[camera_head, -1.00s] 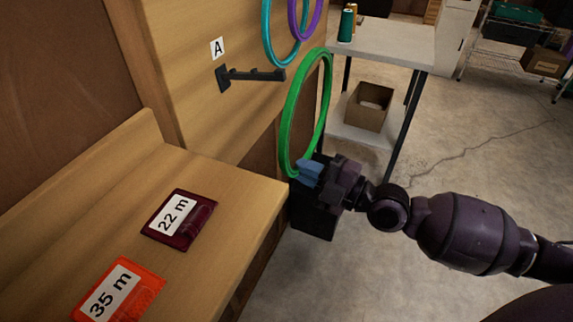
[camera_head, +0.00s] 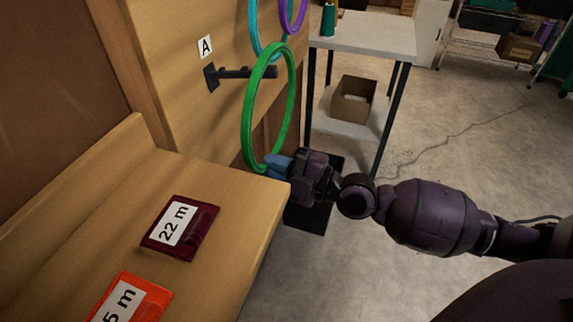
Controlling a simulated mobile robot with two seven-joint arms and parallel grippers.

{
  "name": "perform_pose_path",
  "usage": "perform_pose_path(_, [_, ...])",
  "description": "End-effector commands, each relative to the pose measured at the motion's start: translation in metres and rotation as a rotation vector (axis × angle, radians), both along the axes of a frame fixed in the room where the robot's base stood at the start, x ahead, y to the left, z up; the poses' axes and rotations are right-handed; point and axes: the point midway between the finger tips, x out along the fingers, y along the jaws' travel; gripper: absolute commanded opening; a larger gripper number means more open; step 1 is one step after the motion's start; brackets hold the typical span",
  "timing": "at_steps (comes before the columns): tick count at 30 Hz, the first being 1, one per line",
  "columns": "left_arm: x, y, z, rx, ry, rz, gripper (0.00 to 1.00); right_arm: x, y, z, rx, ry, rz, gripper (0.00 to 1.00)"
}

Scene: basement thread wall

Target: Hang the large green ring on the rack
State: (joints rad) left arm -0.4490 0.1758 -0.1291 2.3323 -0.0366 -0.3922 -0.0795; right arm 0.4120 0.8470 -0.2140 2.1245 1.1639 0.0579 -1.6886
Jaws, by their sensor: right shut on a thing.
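The large green ring (camera_head: 248,118) stands upright, held at its lower edge by my right gripper (camera_head: 276,165), which is shut on it. The rack is a dark peg (camera_head: 240,73) on the wooden wall, under a label "A" (camera_head: 205,46). The ring's upper part overlaps the peg's outer end in the picture, with the peg's tip showing inside the ring's outline. I cannot tell whether the peg passes through the ring or lies behind it. My left gripper is not in view.
A teal ring (camera_head: 254,30) and a purple ring (camera_head: 290,14) hang above. A wooden bench (camera_head: 225,215) holds a maroon "22 m" card (camera_head: 187,243) and an orange card (camera_head: 150,300). A table (camera_head: 370,38) with a cardboard box (camera_head: 352,103) below stands behind.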

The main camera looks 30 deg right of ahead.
Motion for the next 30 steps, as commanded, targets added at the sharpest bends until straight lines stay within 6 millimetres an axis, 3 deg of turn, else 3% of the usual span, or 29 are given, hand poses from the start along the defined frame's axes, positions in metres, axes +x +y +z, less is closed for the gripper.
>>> perform_pose_path(23, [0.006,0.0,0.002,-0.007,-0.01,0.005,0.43,0.054,0.043,-0.009,0.003,-0.002,0.001,0.0])
perform_pose_path(26, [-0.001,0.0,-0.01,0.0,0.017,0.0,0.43,0.053,0.042,-0.025,0.0,0.007,0.001,0.0])
perform_pose_path(30, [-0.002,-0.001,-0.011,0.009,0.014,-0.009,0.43,0.053,0.042,-0.034,0.0,0.007,0.001,0.0])
